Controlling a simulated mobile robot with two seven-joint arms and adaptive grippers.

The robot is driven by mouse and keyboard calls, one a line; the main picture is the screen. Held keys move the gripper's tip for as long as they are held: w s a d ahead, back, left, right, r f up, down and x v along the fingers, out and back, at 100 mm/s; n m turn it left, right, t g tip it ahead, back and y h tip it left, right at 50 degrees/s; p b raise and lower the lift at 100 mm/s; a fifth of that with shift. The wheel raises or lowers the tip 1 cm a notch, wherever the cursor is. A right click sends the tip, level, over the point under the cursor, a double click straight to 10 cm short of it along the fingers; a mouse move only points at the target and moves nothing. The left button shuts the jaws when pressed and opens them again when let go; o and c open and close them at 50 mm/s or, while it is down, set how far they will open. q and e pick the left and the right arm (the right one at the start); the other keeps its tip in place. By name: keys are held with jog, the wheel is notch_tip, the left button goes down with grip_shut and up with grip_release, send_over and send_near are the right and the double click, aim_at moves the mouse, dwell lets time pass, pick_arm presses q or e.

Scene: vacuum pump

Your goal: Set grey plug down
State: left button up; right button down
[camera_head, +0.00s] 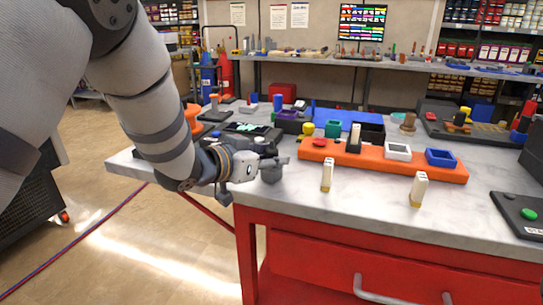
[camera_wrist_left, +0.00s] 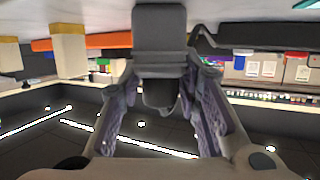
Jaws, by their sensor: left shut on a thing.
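The grey plug (camera_head: 271,174) is in my left gripper (camera_head: 268,162) at the front left corner of the workbench. In the head view it is small and partly covered by the fingers. In the left wrist view the dark grey plug (camera_wrist_left: 159,35) fills the gap between the two fingers, which are shut on it. The plug is beside the bench's front edge; I cannot tell whether it touches the top. My right gripper is in neither view.
The grey bench top (camera_head: 400,225) has an orange fixture (camera_head: 385,165) with several parts. Two cream-and-yellow pegs, one left (camera_head: 327,175) and one right (camera_head: 418,190), stand in front of it. A dark pad with a green button (camera_head: 528,214) lies at the right. The front middle is clear.

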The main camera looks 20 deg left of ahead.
pick_arm(q)
jog(key=o, duration=1.2)
jog(key=r+p+v, duration=0.1)
jog(key=p+v, duration=0.1)
jog(key=v, duration=0.9)
jog(key=s+f+n+g+y, duration=0.15)
jog(key=s+f, duration=0.25)
jog(key=f, duration=0.4)
jog(key=s+a+f+n+g+y, duration=0.1)
jog(key=s+f+g, duration=0.25)
jog(key=f, duration=0.45)
jog(key=s+f+n+g+y, duration=0.1)
jog(key=s+f, duration=0.4)
jog(key=f, duration=0.3)
jog(key=s+f+g, duration=0.3)
jog(key=s+f, duration=0.1)
jog(key=s, duration=0.5)
jog(key=s+f+n+g+y, duration=0.1)
jog(key=s+f+g, duration=0.2)
jog(key=s, duration=0.6)
jog(key=s+f+n+g+y, duration=0.1)
jog(key=s+f, duration=0.3)
jog(key=s, duration=0.5)
jog(key=shift+s+f+g+y, duration=0.15)
jog(key=shift+f+g+y, duration=0.2)
jog(key=shift+g, duration=0.55)
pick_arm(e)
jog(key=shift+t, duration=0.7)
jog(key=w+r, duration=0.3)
